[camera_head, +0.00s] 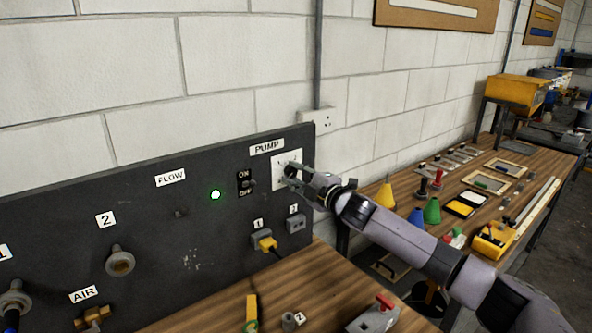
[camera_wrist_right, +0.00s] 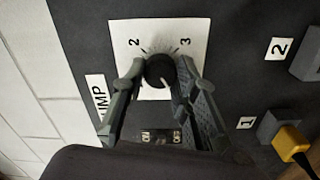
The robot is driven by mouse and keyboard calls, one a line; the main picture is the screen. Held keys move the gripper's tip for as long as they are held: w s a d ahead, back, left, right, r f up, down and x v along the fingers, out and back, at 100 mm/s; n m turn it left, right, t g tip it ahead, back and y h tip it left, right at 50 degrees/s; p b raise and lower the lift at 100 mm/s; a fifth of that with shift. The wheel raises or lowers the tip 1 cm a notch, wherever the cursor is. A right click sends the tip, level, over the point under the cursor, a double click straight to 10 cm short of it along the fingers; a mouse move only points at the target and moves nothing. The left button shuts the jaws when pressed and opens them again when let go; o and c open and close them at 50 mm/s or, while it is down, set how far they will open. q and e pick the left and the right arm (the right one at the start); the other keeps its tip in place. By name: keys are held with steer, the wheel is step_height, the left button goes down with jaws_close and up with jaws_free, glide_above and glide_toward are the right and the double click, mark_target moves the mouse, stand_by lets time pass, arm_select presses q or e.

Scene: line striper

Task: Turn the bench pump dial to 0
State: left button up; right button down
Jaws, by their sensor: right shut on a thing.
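The pump dial is a round black knob (camera_wrist_right: 160,70) on a white scale plate (camera_wrist_right: 190,35) below the PUMP label in the head view. In the right wrist view the digits 2 and 3 show on the plate, and the rest of the scale is hidden by my fingers. A pale pointer line on the knob points toward the bottom, slightly right, of that view. My right gripper (camera_head: 290,175) reaches the plate from the right and is shut on the knob; it also shows in the right wrist view (camera_wrist_right: 160,80). My left gripper is not in view.
On the dark panel (camera_head: 150,225), a lit green lamp (camera_head: 215,194) and an ON/OFF switch (camera_head: 247,182) sit left of the dial. A yellow plug (camera_head: 266,244) is in socket 1 below. A wooden bench (camera_head: 330,290) with tools lies in front.

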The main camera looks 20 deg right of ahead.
steer(key=shift+f+n+p, duration=0.2)
steer(key=shift+n+p, duration=0.25)
steer(key=shift+n, duration=1.05)
steer(key=c, duration=1.7)
jaws_free()
steer(key=o, duration=0.5)
steer(key=shift+r, duration=0.15)
steer(key=shift+c, duration=0.2)
steer(key=v, duration=1.2)
